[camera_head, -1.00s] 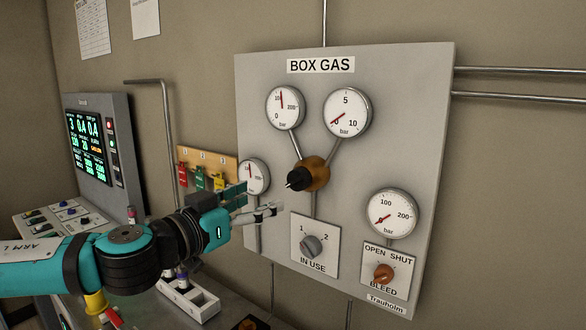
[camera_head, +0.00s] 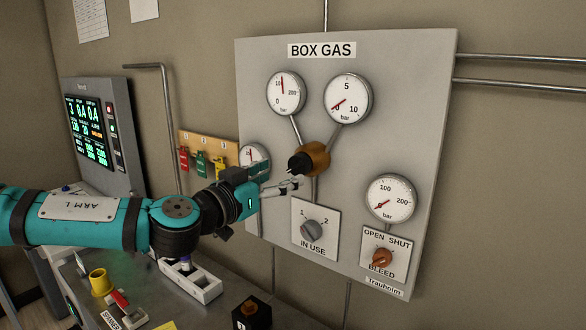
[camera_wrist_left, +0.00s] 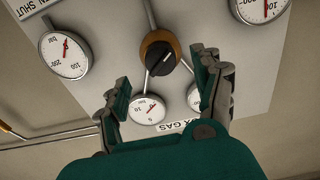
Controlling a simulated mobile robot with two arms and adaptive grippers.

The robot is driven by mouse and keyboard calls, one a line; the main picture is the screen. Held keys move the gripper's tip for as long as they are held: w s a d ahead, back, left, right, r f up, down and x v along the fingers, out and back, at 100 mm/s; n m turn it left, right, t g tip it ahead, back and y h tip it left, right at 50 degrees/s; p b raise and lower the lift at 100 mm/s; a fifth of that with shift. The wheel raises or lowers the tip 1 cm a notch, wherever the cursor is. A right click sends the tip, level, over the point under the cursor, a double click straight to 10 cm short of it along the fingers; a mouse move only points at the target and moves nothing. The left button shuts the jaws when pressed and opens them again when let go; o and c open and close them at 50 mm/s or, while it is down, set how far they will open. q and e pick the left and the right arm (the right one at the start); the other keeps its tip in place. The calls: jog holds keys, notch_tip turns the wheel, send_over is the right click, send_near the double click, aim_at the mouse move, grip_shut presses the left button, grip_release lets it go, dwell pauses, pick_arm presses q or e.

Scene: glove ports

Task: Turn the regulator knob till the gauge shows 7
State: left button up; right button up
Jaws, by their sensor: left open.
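The regulator knob (camera_head: 299,164) is black, with a pale pointer mark, on a brass body (camera_head: 317,157) in the middle of the BOX GAS panel. In the left wrist view the knob (camera_wrist_left: 163,62) lies between my fingers. The 0 to 10 bar gauge (camera_head: 348,98) is above right of it, its needle near 0; it also shows upside down in the left wrist view (camera_wrist_left: 148,109). My left gripper (camera_head: 279,178) is open and empty, just left of and a little below the knob, apparently not touching it. My right gripper is in neither view.
Other gauges (camera_head: 286,93) (camera_head: 389,198), the IN USE selector (camera_head: 312,230) and the orange BLEED knob (camera_head: 382,258) share the panel (camera_head: 425,100). Coloured tags hang on a board (camera_head: 209,147) at left. A white tray (camera_head: 196,283) stands on the bench below my arm.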

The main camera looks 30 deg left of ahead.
aim_at(294, 169)
pick_arm(q)
jog(key=shift+w+d+p, duration=0.2)
jog(key=shift+w+p, duration=0.05)
jog(key=shift+w, duration=1.1)
jog(key=shift+w+d+p, duration=0.15)
jog(key=shift+w+p, duration=0.05)
jog(key=shift+w, duration=1.15)
